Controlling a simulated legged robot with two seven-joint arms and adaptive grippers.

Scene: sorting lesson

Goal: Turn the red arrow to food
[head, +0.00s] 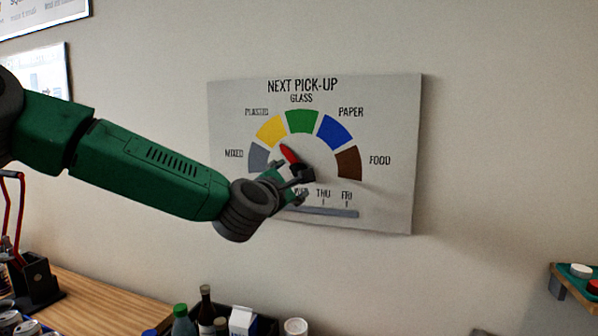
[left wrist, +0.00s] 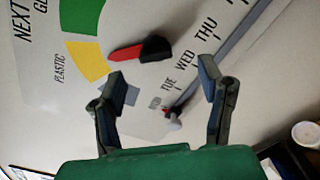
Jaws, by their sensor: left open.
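The red arrow (head: 289,154) is on a dial on the wall board (head: 390,120) and points up-left at the yellow PLASTIC segment (head: 271,131). The brown segment (head: 348,163) beside the word FOOD is at the dial's right end. My left gripper (head: 290,180) is at the board, just below the arrow, partly covering the dial's hub. In the left wrist view, the gripper (left wrist: 163,80) is open and empty. There the red arrow (left wrist: 127,53) and its black hub (left wrist: 156,48) lie beyond the fingertips, apart from them. My right gripper is not in view.
A day slider track (head: 330,211) runs below the dial, partly hidden by my gripper. Below are a wooden table (head: 95,295), bottles (head: 205,305) in a dark crate, and a white cup (head: 295,326). A green-topped shelf (head: 578,283) is at right. The wall right of the board is clear.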

